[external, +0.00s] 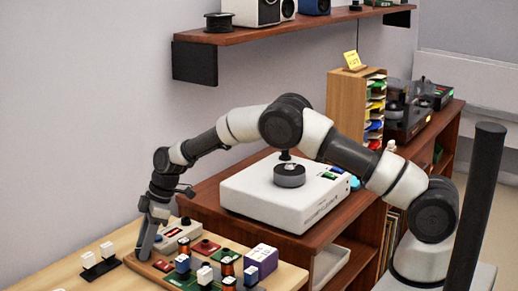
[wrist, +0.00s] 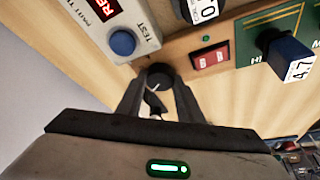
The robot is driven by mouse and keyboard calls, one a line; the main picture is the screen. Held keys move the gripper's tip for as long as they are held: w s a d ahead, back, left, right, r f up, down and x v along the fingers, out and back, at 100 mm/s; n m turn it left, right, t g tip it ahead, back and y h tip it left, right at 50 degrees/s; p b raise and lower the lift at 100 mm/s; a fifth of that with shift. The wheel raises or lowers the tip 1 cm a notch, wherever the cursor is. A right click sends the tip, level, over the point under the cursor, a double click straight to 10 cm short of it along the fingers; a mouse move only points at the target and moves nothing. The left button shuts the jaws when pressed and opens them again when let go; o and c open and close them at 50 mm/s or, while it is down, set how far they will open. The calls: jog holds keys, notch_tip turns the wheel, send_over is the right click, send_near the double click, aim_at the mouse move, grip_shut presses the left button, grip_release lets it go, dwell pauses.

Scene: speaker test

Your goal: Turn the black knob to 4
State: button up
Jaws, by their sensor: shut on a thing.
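The black knob (wrist: 158,73) shows in the wrist view between the tips of my fingers, on a wooden board. A pale line shows on its top, but no numbers around it can be read, so I cannot tell its setting. My gripper (wrist: 157,92) points down and is shut on the knob, one finger on each side. In the external view my gripper (external: 143,254) reaches down to the left part of the board, and the knob is hidden there by the fingers.
A grey box with a red display and a blue button (wrist: 122,42) stands close to the knob. A red switch (wrist: 210,59) and a green board with a blue "4.7" block (wrist: 289,58) lie right. White blocks (external: 108,249) stand left; a white turntable-like device (external: 250,193) stands behind.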

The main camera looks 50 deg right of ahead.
jog(key=m+t, duration=0.1)
jog(key=m, duration=0.2)
jog(key=shift+s+m+h, duration=0.1)
jog(key=shift+m+h, duration=0.2)
jog(key=shift+h, duration=0.1)
jog(key=m+h, duration=0.1)
jog(key=m, duration=0.1)
jog(key=shift+a+m+t, duration=0.15)
jog(key=shift+m+t, duration=0.15)
jog(key=m+h, duration=0.1)
jog(key=m, duration=0.2)
jog(key=shift+a+m+p, duration=0.1)
jog(key=shift+m+p, duration=0.2)
jog(key=m, duration=0.2)
jog(key=m+h, duration=0.1)
jog(key=shift+a+m+t+h, duration=0.1)
jog(key=shift+m+t+h, duration=0.2)
jog(key=shift+m, duration=0.1)
jog(key=m+h, duration=0.1)
jog(key=m, duration=0.2)
jog(key=shift+a+f+b, duration=0.1)
jog(key=shift+f+b, duration=0.05)
jog(key=shift+b, duration=0.2)
jog(key=m+g, duration=0.1)
jog(key=m, duration=0.1)
jog(key=m+h+b, duration=0.1)
jog(key=m, duration=0.1)
jog(key=shift+m+g+h, duration=0.3)
jog(key=shift+g, duration=0.1)
jog(key=shift+a, duration=0.1)
